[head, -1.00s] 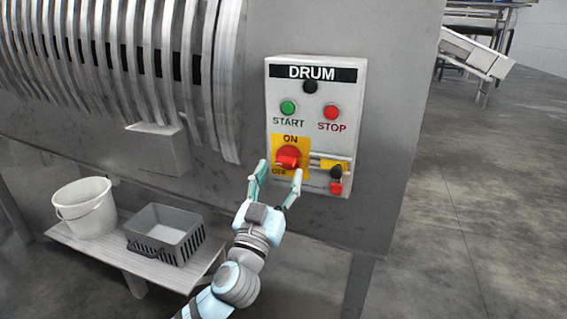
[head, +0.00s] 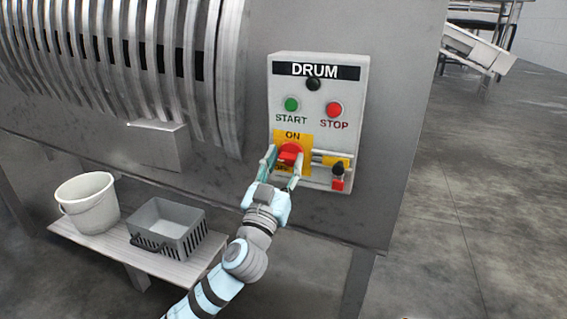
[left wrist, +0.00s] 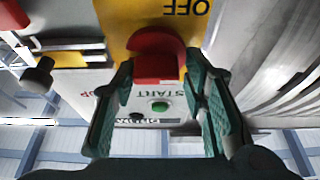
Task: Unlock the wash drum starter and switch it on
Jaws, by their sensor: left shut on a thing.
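The grey starter box (head: 310,74) labelled DRUM is on the machine's side. Its red rotary switch (head: 290,152) sits on a yellow plate (head: 306,138) marked ON at the top. The switch shows close up and upside down in the left wrist view (left wrist: 155,55), with OFF readable on the plate. My left gripper (head: 283,160) is shut on the red switch, one finger on each side. The knob's exact angle is unclear. Right of the switch is a latch with a metal bar, a black knob (head: 338,170) and a red piece (head: 337,184). My right gripper is out of view.
A green START button (head: 292,104) and a red STOP button (head: 334,109) sit above the switch. The slatted drum (head: 120,60) is to the left. A bucket (head: 88,205) and a grey crate (head: 178,222) stand on a low bench.

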